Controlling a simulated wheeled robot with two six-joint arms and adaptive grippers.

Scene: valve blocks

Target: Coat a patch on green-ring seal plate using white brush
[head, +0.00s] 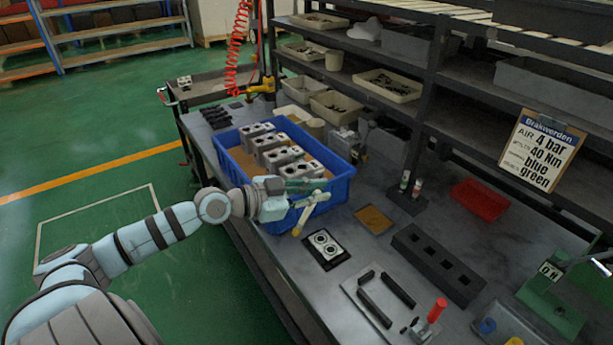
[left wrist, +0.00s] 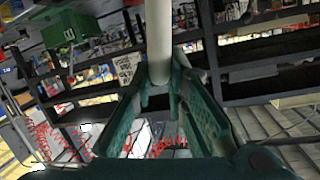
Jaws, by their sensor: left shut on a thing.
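My left gripper (head: 305,186) is shut on a white brush (head: 312,207). The brush hangs tilted over the blue bin's near right corner, its tan tip (head: 297,231) pointing down and left. In the left wrist view the brush's pale handle (left wrist: 158,35) stands between the green fingers (left wrist: 172,100). A dark seal plate (head: 325,245) with two round openings in a pale face lies on the bench, to the right of and below the brush tip and apart from it. Its ring colour is too small to tell. My right gripper is not in view.
The blue bin (head: 343,191) holds several grey valve blocks. A shallow brown-filled tray (head: 374,219), a black holder (head: 407,200) with small bottles, a black slotted block (head: 438,264) and a red tray (head: 480,200) stand to the right. Shelves rise behind the bench.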

